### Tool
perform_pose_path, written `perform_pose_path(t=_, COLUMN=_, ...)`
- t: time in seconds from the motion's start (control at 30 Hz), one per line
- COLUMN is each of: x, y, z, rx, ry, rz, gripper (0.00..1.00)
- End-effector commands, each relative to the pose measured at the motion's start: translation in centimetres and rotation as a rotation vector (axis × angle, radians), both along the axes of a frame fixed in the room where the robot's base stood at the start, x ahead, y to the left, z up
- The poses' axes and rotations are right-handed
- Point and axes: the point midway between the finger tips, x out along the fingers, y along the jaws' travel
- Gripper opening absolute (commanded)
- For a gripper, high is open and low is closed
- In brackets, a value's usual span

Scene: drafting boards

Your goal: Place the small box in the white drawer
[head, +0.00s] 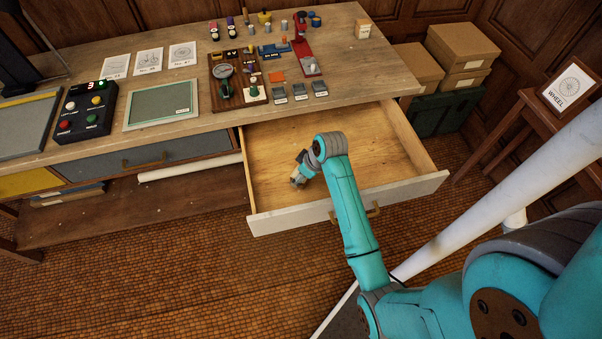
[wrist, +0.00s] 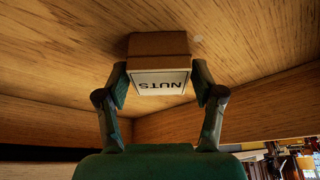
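The small box (wrist: 159,45) is brown cardboard with a white label reading "NUTS", which appears upside down in the wrist view. My gripper (wrist: 160,82) has one finger against each side of it, so it is shut on the box. In the head view my gripper (head: 299,177) is inside the open drawer (head: 349,202), over the left part of its bare wooden floor. The drawer has a white front and is pulled well out. The box is close to the drawer floor; whether it touches is unclear. In the head view my gripper mostly hides it.
Another small light box (head: 362,29) stands on the desk's back right. A wooden board (head: 237,80) with parts, a control box (head: 87,110) and a green mat (head: 161,104) are on the desk. Cardboard boxes (head: 462,48) are stacked at right. The drawer's right side is empty.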

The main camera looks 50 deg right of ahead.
Motion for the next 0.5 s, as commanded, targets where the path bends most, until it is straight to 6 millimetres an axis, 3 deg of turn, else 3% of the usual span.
perform_pose_path(t=0.33, x=0.0, y=0.0, z=0.1, rx=0.0, ry=0.0, rz=0.0, gripper=0.78)
perform_pose_path(t=0.5, x=-0.4, y=-0.2, z=1.5, rx=-0.001, ry=-0.002, rz=-0.001, gripper=0.78)
